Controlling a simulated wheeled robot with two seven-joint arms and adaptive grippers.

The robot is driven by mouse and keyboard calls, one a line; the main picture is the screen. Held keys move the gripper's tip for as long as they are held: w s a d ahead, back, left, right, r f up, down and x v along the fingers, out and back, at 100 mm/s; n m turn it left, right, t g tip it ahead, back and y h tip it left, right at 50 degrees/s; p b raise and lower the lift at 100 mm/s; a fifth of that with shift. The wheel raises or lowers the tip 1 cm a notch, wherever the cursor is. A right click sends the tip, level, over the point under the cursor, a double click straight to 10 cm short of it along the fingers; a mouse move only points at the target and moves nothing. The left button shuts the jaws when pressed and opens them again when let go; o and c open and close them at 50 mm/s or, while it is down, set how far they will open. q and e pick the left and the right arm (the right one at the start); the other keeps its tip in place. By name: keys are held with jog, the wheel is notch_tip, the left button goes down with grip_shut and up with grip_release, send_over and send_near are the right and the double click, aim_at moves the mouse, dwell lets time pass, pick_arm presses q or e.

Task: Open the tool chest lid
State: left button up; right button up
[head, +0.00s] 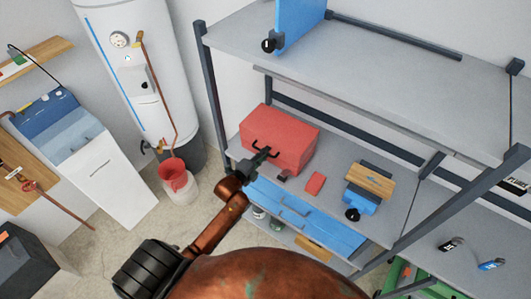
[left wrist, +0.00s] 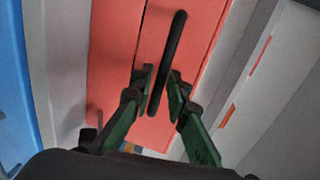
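The red tool chest (head: 282,134) sits on the middle shelf in the head view, its lid down. It also fills the middle of the left wrist view (left wrist: 115,55). A black bar handle (left wrist: 172,45) runs along its red face. My left gripper (head: 268,151) is at the chest's front, by the handle. In the left wrist view my left gripper (left wrist: 161,78) has a fingertip on each side of the handle, with small gaps showing, so it looks open around the bar. Whether the fingertips touch the chest is unclear. My right gripper is not in view.
The grey shelf (head: 232,118) has dark posts and an upper board (head: 400,85) above the chest. A small red block (head: 315,183) and a blue tool with a wooden top (head: 370,180) lie to the right. A bucket (head: 175,178) stands left.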

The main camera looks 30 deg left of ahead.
pick_arm(q)
jog(key=shift+w, duration=0.25)
jog(key=shift+c, duration=0.2)
grip_shut()
jog(key=shift+f, duration=0.1)
